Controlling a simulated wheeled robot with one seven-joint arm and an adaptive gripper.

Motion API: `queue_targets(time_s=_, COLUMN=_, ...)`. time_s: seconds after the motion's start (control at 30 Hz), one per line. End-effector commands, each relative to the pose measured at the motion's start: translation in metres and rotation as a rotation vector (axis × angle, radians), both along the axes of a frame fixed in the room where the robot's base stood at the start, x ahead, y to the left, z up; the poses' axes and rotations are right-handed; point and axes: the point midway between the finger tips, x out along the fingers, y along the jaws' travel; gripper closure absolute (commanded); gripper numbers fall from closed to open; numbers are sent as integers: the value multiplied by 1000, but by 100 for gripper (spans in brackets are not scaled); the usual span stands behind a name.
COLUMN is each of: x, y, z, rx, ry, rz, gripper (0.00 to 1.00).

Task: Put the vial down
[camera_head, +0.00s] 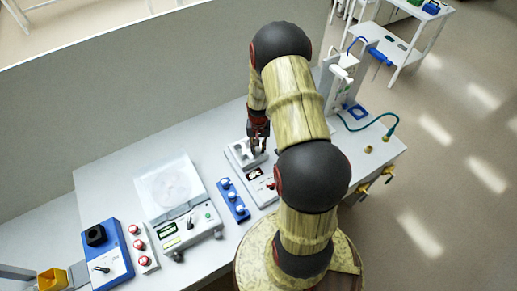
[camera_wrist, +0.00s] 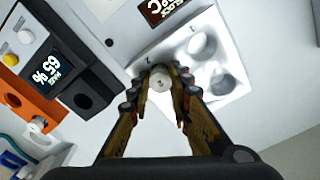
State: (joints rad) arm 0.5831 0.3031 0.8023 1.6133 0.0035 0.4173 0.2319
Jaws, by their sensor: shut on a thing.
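My gripper (camera_head: 258,143) points down over the white block (camera_head: 237,151) of a small bench device in the head view. In the wrist view my gripper (camera_wrist: 160,90) is shut on a vial, and the vial's pale round cap (camera_wrist: 161,79) shows between the fingertips. The vial is over the near left part of the white block (camera_wrist: 178,62). Two round wells of the block show empty to the right of the vial. The vial's body is hidden below its cap, so I cannot tell how deep it sits in the block.
A black and orange device (camera_wrist: 60,65) stands left in the wrist view. In the head view, a blue rack with white-capped vials (camera_head: 233,200) and a clear-lidded machine (camera_head: 178,205) stand left of the block.

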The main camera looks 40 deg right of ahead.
Motion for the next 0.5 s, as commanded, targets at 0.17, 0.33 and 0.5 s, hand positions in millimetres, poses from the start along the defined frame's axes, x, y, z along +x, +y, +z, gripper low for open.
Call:
queue_targets(time_s=0.17, x=-7, y=4, z=-13, rx=7, ry=11, rz=0, gripper=79)
queue_targets(time_s=0.33, x=-8, y=5, z=-15, rx=8, ry=13, rz=0, gripper=69)
queue_targets(time_s=0.5, x=-9, y=6, z=-15, rx=10, ry=15, rz=0, gripper=62)
